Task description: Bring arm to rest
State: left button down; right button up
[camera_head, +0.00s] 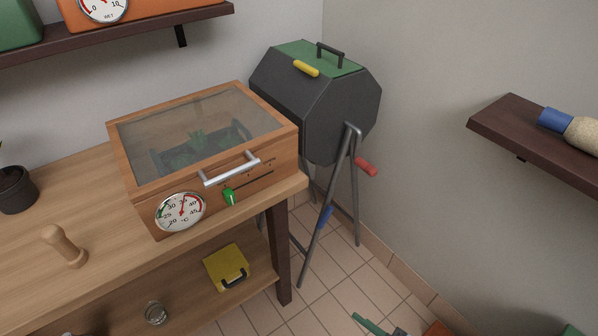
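Neither of my grippers shows in the head view, and no part of my arms can be made out. A wooden box with a glass lid (205,128) stands on the wooden table (100,275), its lid down. The box has a silver handle (232,170), a green slider knob (229,197) and a round dial (180,211) on its front. Dark green shapes show dimly through the glass.
A dark barrel grill (310,110) on metal legs stands in the corner. A yellow box (227,267) and a glass jar (155,313) sit below. A wall shelf (540,140) juts from the right.

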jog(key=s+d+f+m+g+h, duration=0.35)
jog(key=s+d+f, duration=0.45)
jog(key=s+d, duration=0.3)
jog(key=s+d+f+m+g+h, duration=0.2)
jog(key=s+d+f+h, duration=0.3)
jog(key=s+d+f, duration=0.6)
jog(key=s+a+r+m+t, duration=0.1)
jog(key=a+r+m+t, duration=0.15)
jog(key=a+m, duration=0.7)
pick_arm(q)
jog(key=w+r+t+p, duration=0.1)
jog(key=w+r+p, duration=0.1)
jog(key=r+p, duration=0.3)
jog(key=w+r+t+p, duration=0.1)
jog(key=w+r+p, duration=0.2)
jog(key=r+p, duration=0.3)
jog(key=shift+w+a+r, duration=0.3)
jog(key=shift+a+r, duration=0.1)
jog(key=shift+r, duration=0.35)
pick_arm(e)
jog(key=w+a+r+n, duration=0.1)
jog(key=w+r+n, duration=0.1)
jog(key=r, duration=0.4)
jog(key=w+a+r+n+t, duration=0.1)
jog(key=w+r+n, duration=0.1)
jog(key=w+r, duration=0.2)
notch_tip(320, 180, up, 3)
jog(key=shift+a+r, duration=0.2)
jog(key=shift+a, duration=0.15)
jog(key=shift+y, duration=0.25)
